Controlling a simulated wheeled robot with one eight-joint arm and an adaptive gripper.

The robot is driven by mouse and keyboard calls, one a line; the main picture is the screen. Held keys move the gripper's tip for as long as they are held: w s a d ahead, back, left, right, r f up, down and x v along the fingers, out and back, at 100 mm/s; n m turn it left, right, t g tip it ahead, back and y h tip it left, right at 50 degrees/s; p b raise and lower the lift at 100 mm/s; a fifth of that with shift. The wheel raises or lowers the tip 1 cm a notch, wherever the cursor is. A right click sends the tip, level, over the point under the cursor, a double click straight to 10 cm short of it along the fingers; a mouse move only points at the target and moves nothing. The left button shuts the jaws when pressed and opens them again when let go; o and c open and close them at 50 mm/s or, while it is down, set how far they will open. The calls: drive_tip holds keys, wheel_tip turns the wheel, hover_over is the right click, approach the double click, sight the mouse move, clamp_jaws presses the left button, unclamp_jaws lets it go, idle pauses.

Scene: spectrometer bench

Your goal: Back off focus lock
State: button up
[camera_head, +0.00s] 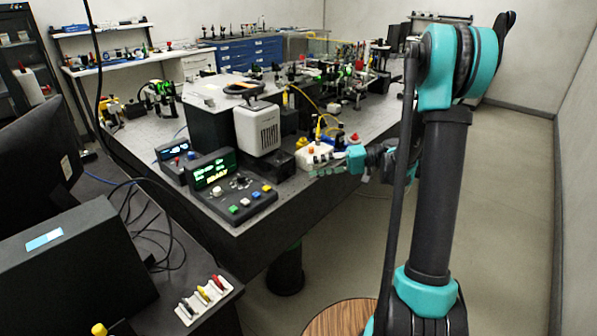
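My arm (440,190) rises at the right and reaches over the bench's right edge. Its teal wrist (357,158) is beside a small white unit (316,156) with red, yellow and dark knobs or plugs on top. My gripper is at the end of this arm, pointing left; its fingers are too small and blurred to tell whether they are open or touching the unit. I cannot tell which part is the focus lock. A yellow cable (318,128) and a blue part (326,131) are just behind the white unit.
A white-and-grey box (258,128) stands left of the unit. A console (238,200) with a green display and coloured buttons is at the bench's front corner. A monitor (35,170) and dark box (75,262) are at left. Floor (500,180) is open at right.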

sight(289, 172)
drive_tip(key=x, duration=0.6)
clamp_jaws()
